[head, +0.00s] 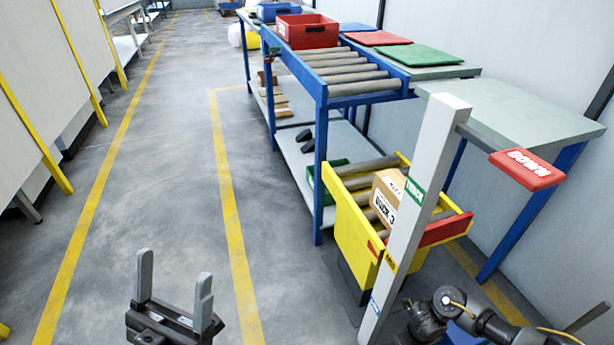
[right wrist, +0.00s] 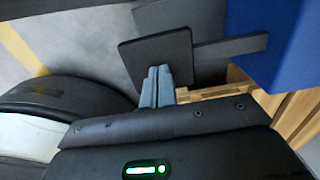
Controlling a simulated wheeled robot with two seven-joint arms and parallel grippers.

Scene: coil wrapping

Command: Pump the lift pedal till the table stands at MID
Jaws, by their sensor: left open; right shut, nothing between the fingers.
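The yellow lift table (head: 357,240) has rollers and carries a cardboard box (head: 385,203). A pale post (head: 428,160) stands in front of it with a green label (head: 414,191) high, a yellow MID label (head: 390,262) lower and a blue label (head: 374,306) near the bottom. A red pointer (head: 372,249) on the table's side shows close to MID, slightly higher in the picture. A dark pedal plate (right wrist: 157,52) with a bar shows in the right wrist view. My right gripper (right wrist: 158,72) is shut and empty, its tips at the plate's edge; contact is unclear. My left gripper (head: 174,280) is open and empty.
A red DOWN handle (head: 527,169) sticks out from the post's top. A blue-framed roller bench (head: 345,100) with a red bin (head: 307,30) stands behind the lift, and a grey-topped table (head: 525,108) at right. The floor at left is clear.

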